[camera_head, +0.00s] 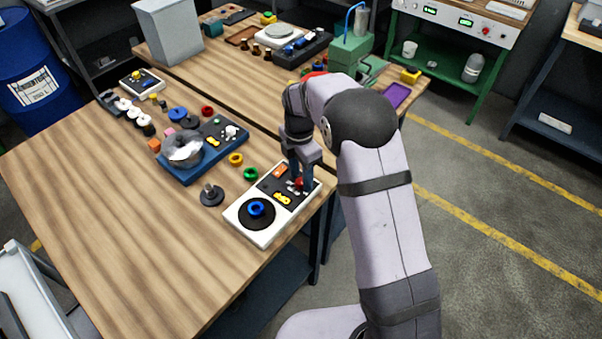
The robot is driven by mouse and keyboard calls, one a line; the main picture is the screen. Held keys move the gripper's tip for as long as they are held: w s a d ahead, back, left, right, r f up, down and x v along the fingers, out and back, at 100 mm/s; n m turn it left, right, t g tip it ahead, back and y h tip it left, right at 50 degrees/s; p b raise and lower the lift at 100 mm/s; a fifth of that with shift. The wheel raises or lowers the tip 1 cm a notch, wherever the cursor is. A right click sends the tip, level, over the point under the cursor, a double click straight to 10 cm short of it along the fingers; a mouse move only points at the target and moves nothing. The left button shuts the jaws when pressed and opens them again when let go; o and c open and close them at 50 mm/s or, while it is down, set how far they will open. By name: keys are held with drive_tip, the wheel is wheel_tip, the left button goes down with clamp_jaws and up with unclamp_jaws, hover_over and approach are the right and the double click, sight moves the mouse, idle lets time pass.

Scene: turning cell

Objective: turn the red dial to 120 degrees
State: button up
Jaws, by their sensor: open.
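A white panel box (262,237) with black areas lies near the right edge of the wooden table. It carries a blue knob (256,208) on a black disc, a yellow part (282,198) and an orange patch (279,171). A small red part (298,183), likely the red dial, shows at the panel's far right, largely hidden by my gripper. My gripper (302,180) points down over that corner, with its fingers open around or beside the red part. I cannot tell whether they touch it, and the dial's angle is too small to read.
A blue device (190,172) with a metal dome stands left of the panel. The table's front left (110,230) is clear.

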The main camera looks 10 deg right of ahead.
drive_tip(key=shift+f, duration=0.1)
clamp_jaws()
